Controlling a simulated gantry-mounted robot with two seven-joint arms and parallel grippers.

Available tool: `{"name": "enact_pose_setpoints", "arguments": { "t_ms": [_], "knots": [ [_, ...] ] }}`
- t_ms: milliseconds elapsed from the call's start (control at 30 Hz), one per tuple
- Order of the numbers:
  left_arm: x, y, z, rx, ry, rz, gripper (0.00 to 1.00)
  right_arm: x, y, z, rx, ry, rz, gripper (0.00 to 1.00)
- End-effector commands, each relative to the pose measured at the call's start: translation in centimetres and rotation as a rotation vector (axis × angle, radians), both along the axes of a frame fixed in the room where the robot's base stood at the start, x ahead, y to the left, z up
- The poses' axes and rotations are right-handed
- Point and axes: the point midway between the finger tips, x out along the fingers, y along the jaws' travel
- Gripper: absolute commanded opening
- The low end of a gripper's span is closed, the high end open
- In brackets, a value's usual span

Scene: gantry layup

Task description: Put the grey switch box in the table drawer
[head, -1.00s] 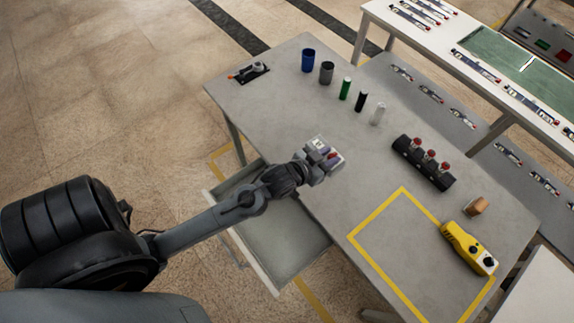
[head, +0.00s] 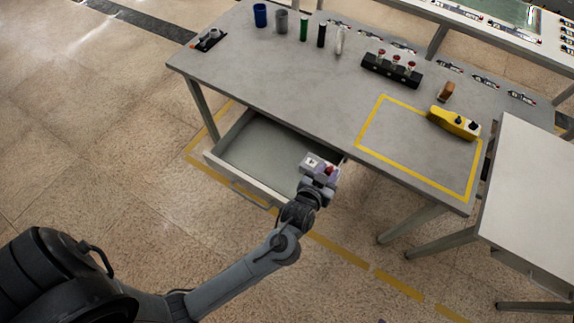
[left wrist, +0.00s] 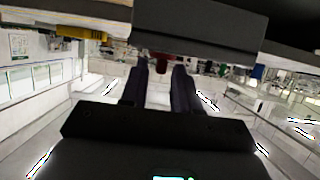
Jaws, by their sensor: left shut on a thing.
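The grey switch box (head: 313,161), with a red part on it and a pale label, is held in my left gripper (head: 318,174). The gripper is shut on it, and its fingers hide part of the box. In the left wrist view the two dark fingers (left wrist: 163,88) reach toward a small red part. The table drawer (head: 262,150) is pulled open below the table's front edge, and its visible floor is bare. The box and gripper appear over the drawer's right front corner; their height above it is hard to tell. My right gripper is not in view.
A white table (head: 530,190) stands at right.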

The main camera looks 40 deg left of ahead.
Motion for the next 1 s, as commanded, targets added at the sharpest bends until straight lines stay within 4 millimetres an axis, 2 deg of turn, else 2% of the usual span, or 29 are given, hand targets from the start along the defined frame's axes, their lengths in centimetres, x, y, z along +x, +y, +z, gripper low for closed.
{"name": "enact_pose_setpoints", "arguments": {
  "t_ms": [233,533,733,867,1000],
  "knots": [
    [-1.0,4.1,-2.7,0.007,0.001,0.001,0.0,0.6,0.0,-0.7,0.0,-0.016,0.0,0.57],
    [-2.4,9.3,-5.8,0.005,-0.001,0.0,0.0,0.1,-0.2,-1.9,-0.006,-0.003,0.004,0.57],
    [-2.8,10.7,-6.6,0.002,-0.002,0.001,0.0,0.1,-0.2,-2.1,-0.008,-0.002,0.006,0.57],
    [-2.9,10.9,-6.9,0.0,-0.001,0.001,0.0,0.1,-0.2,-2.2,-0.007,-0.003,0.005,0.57],
    [-2.9,10.8,-8.4,0.001,-0.001,0.001,0.0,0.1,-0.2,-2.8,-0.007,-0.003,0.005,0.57]
  ]
}}
